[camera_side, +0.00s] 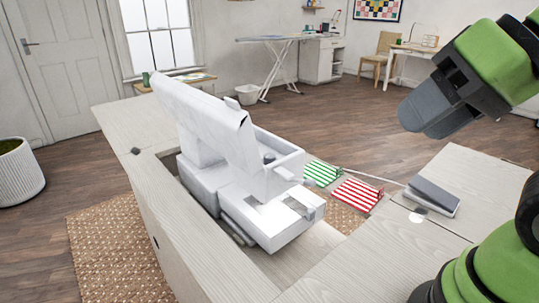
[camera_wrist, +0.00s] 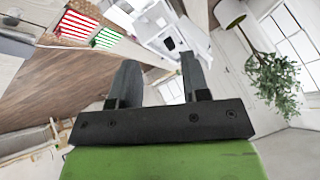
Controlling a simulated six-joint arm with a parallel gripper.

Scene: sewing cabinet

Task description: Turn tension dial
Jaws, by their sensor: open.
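A white sewing machine (camera_side: 215,125) sits in the opening of a pale wood cabinet (camera_side: 385,262). A small dark round knob (camera_side: 268,158) shows on the machine's head; it may be the tension dial, but its markings are too small to tell. In the wrist view the machine (camera_wrist: 150,22) lies beyond my fingers, with a dark spot (camera_wrist: 169,44) on it. My gripper (camera_side: 424,118) hangs in the air to the right of the machine, well apart from it and above the cabinet. In the wrist view its two fingers (camera_wrist: 158,68) are spread with nothing between them.
Green-striped cloth (camera_side: 322,173) and red-striped cloth (camera_side: 356,194) lie right of the machine. A dark grey book-like block (camera_side: 434,195) rests on the cabinet's right part, near a thin white cord. The air between my gripper and the machine is clear.

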